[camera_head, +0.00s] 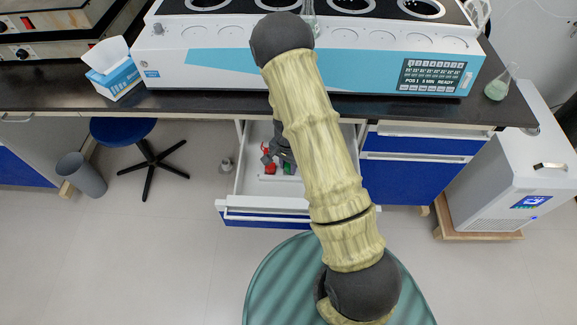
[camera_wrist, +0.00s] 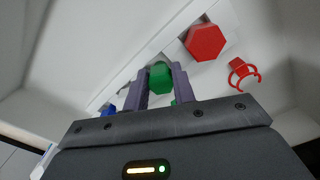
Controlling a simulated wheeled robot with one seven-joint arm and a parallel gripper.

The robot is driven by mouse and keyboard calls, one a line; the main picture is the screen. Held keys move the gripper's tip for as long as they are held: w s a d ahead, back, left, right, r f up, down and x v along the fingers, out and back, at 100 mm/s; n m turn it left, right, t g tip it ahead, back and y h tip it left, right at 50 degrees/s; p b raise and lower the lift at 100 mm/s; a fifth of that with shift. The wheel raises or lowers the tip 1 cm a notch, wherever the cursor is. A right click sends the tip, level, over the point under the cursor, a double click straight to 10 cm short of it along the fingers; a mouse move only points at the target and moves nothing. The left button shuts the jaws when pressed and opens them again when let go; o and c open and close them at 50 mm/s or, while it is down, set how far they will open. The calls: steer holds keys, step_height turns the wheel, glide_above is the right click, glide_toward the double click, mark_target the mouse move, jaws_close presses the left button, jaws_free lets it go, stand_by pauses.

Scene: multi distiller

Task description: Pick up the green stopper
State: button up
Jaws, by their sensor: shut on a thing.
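The green stopper (camera_wrist: 160,75) has a hexagonal top and sits between the two fingers of my gripper (camera_wrist: 159,82) in the wrist view. The fingers are shut on its sides. In the head view my gripper (camera_head: 277,154) is down inside the open white drawer (camera_head: 240,188), and a small bit of green (camera_head: 288,171) shows beside it. My arm hides part of the drawer. I cannot tell whether the green stopper is clear of its holder.
A red hexagonal stopper (camera_wrist: 205,42) and a red clip-like ring (camera_wrist: 243,73) lie close to the right. A blue piece (camera_wrist: 108,111) is at the left. The drawer walls surround my gripper. The distiller (camera_head: 215,62) stands on the bench above.

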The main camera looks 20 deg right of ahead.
mark_target(288, 166)
step_height(288, 166, up, 9)
steer(key=shift+r+p, duration=0.2)
steer(key=shift+p, duration=0.55)
steer(key=n, duration=0.3)
steer(key=w+r+n, duration=0.1)
steer(key=n, duration=0.2)
steer(key=w+n, duration=0.1)
steer(key=n, duration=0.2)
steer(key=shift+w+d+r+n, duration=0.1)
steer(key=shift+w+r+n, duration=0.1)
steer(key=shift+n, duration=0.1)
steer(key=shift+a, duration=0.2)
